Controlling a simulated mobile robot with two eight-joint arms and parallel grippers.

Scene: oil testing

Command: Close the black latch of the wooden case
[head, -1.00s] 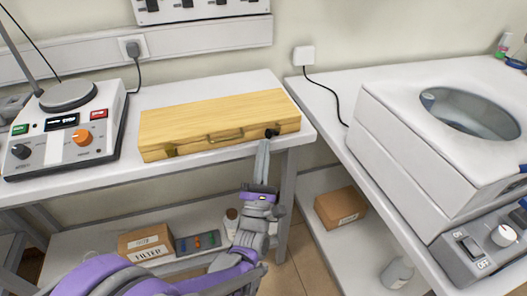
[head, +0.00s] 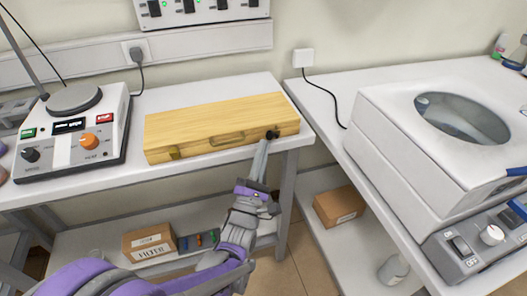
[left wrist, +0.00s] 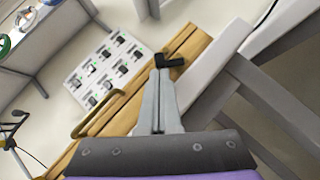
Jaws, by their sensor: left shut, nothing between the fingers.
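The wooden case (head: 205,116) lies shut on the white table, its front along the table's near edge. The black latch (head: 272,134) is on the right part of the case's front face. In the left wrist view the latch (left wrist: 172,61) sticks out just past my fingertips. My left gripper (head: 265,143) is shut and empty, with its tips at the latch from below; it also shows in the left wrist view (left wrist: 160,75). The tips look very close to the latch, but I cannot tell whether they touch. My right gripper is not in view.
A hotplate device (head: 70,135) stands to the left. A large white machine (head: 420,150) stands on the right bench. Cardboard boxes (head: 148,245) sit on the lower shelf.

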